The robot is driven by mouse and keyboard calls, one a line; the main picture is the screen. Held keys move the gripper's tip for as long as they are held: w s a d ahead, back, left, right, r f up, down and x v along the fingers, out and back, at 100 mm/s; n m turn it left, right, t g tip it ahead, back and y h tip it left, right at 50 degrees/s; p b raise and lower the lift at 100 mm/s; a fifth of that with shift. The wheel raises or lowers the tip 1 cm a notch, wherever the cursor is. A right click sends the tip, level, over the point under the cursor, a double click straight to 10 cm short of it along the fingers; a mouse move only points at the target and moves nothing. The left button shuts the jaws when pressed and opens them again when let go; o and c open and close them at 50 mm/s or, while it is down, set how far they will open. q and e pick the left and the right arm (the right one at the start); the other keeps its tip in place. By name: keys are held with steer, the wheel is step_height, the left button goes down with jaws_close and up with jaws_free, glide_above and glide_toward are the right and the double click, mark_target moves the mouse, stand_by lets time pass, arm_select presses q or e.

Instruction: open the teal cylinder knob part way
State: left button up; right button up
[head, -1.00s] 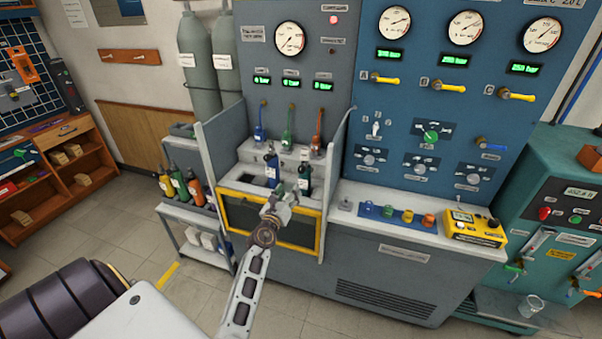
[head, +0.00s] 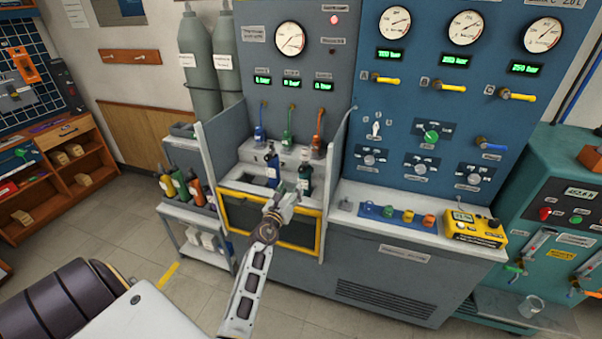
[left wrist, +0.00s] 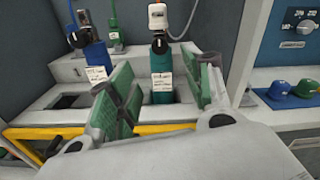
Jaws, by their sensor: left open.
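The teal cylinder (left wrist: 162,86) stands upright in a slot of the bench; a white label is on its front. Its black valve and knob (left wrist: 159,44) sit on top, beneath a white-bodied connector (left wrist: 157,17). The cylinder also shows in the head view (head: 305,181), just beyond my gripper. My left gripper (left wrist: 168,68) is open, with a green-padded finger to each side of the cylinder in the picture and nothing held. In the head view it (head: 285,203) is in front of the bench bay. Contact with the knob is not visible. My right gripper is not in view.
A blue cylinder (left wrist: 95,62) stands to the left in the same bay. A yellow-framed edge (head: 268,242) runs along the bay's front. Side panels (head: 217,180) flank the bay. A blue strip with coloured fittings (head: 374,210) lies on the right counter.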

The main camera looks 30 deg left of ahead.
mark_target(301, 171)
arm_select(q)
steer(key=x, duration=0.8)
steer(key=shift+b, duration=0.3)
steer(key=shift+b+x, duration=0.35)
steer(key=shift+x, duration=1.9)
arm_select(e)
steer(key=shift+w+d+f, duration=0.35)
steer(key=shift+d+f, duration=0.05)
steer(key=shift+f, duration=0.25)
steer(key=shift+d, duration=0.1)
arm_select(q)
steer(key=shift+d, duration=0.1)
steer(key=c, duration=1)
steer(key=shift+c, duration=0.2)
